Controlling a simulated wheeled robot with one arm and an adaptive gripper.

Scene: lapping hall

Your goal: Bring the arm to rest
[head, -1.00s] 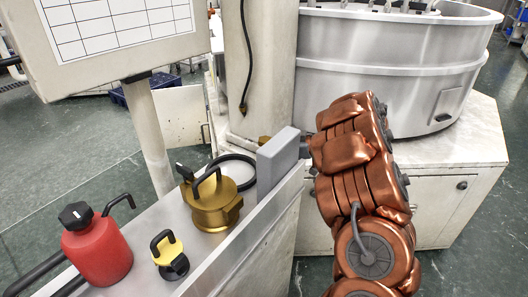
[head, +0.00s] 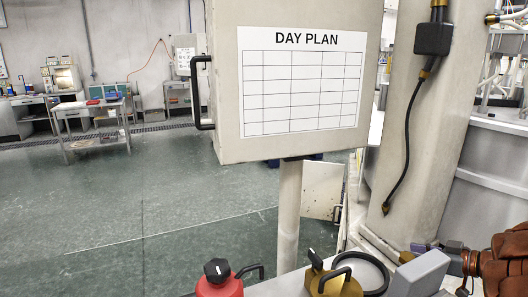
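My copper-coloured arm (head: 505,264) shows at the lower right, cut off by the picture's edge. Its end, my gripper (head: 430,248), points left, just behind a grey block (head: 420,274) at the right end of the bench. The block hides part of it, and the fingers are too small and covered to tell open from shut. I cannot tell whether the gripper touches the block.
A red can (head: 219,284), a brass pot-like vessel (head: 333,284) and a black ring (head: 372,262) are at the bottom, close left of the block. A "DAY PLAN" board (head: 300,85) on a post and a pale column (head: 425,130) stand behind. Green floor (head: 130,210) is open at left.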

